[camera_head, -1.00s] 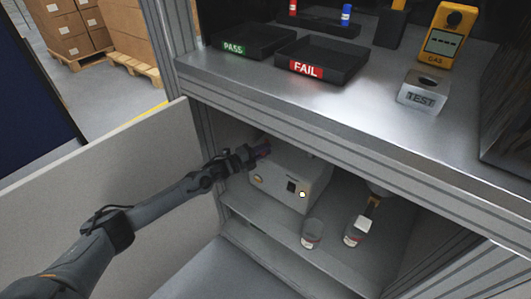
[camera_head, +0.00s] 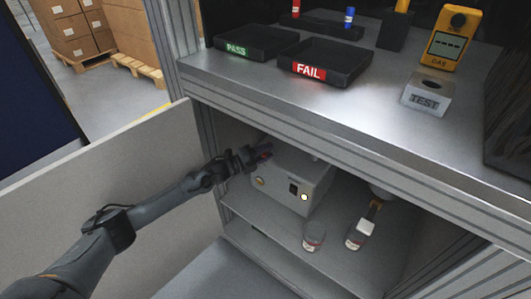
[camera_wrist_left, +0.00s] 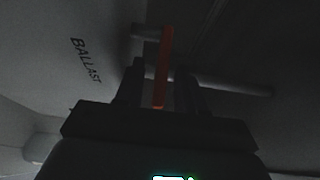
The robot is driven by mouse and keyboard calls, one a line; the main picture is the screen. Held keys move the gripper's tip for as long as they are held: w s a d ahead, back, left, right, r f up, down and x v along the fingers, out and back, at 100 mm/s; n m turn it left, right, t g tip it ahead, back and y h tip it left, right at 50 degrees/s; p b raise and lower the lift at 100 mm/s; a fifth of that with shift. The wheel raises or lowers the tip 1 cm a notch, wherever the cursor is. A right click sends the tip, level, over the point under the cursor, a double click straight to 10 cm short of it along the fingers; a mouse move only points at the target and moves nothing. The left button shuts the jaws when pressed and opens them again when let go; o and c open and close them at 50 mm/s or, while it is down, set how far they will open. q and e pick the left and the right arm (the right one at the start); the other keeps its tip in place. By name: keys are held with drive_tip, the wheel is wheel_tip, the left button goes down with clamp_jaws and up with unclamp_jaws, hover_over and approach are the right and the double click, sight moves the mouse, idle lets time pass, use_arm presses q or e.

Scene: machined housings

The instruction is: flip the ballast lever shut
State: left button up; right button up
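The ballast lever is an orange-red bar (camera_wrist_left: 162,65) in the left wrist view, beside a pale surface with the printed word BALLAST (camera_wrist_left: 87,60). My left gripper (camera_wrist_left: 160,88) has its two dark fingers apart, one on each side of the lever's lower part. Dark gaps seem to show between lever and fingers; contact is hard to tell in the dim light. In the head view my left gripper (camera_head: 262,153) is at the back left of a white box (camera_head: 290,180) inside the cabinet, with a little red at its fingertips. My right gripper is not in view.
The open cabinet door (camera_head: 100,190) is at left. The worktop (camera_head: 290,105) above holds PASS (camera_head: 255,42) and FAIL (camera_head: 325,62) trays. A grey pipe (camera_wrist_left: 225,84) runs near the lever.

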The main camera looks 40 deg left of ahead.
use_arm(q)
drive_tip(key=shift+r+p, duration=0.4)
drive_tip(key=shift+r, duration=0.15)
drive_tip(key=shift+o, duration=0.6)
drive_tip(key=r+p, duration=0.2)
drive_tip(key=r, duration=0.2)
drive_tip(key=shift+w+d+r+p, duration=0.1)
drive_tip(key=shift+d+r+p, duration=0.05)
drive_tip(key=shift+d+p, duration=0.25)
drive_tip(key=o, duration=0.6)
drive_tip(key=d+r+p, duration=0.2)
drive_tip(key=d, duration=0.1)
drive_tip(key=shift+r, duration=0.3)
drive_tip(key=d, duration=0.1)
drive_tip(key=d+r+p, duration=0.1)
drive_tip(key=d, duration=0.1)
drive_tip(key=shift+r+p, duration=0.3)
drive_tip(key=c, duration=0.7)
drive_tip(key=d, duration=0.1)
drive_tip(key=d+r, duration=0.1)
drive_tip(key=d+p, duration=0.1)
drive_tip(key=shift+w+d+r, duration=0.2)
drive_tip(key=shift+w+d, duration=0.15)
drive_tip(key=shift+s+d+p, duration=0.15)
drive_tip(key=shift+d+p, duration=0.15)
drive_tip(key=shift+d, duration=0.3)
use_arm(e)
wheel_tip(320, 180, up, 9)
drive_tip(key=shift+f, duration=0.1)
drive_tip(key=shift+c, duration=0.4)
